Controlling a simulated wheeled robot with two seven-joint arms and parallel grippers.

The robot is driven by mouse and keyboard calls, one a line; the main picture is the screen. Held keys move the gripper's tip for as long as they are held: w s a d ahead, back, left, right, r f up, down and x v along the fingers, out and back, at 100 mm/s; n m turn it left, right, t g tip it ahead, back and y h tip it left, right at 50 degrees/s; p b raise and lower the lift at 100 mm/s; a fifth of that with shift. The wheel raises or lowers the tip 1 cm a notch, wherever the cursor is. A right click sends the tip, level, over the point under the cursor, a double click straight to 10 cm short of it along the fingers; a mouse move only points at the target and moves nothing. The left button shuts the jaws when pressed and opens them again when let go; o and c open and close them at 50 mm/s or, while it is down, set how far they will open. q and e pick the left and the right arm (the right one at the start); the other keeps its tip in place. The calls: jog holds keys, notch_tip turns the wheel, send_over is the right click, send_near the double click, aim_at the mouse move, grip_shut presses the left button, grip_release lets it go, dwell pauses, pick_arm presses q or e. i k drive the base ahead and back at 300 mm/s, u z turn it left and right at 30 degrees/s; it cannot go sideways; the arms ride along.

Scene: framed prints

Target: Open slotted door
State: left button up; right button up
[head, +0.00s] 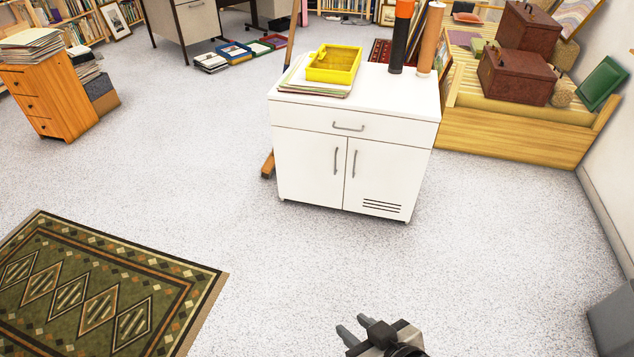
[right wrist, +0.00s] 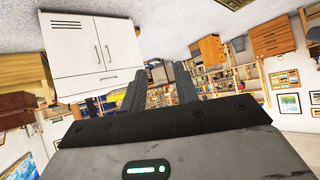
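The slotted door (head: 380,175) is the right-hand door of a low white cabinet (head: 290,122). It has dark horizontal slots near its bottom and a vertical grey handle (head: 354,163) near its left edge. It looks shut, flush with the plain left door (head: 305,165). In the right wrist view the cabinet appears upside down, with the slotted door (right wrist: 70,55) at the upper left. My right gripper (head: 354,326) is in front of the cabinet, well apart from it. Its two fingers (right wrist: 158,88) are spread with nothing between them. My left gripper is not in view.
A yellow basket (head: 335,66) on papers and upright tubes (head: 402,40) stand on the cabinet top. A wooden bench (head: 520,135) with brown boxes is at the right. A patterned rug (head: 100,290) lies at the lower left. The floor before the cabinet is clear.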

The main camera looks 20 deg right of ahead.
aim_at(383, 180)
jog(key=u, duration=0.25)
jog(key=i, duration=1.4)
jog(key=z, duration=0.75)
jog(key=i, duration=0.95)
jog(key=z, duration=0.05)
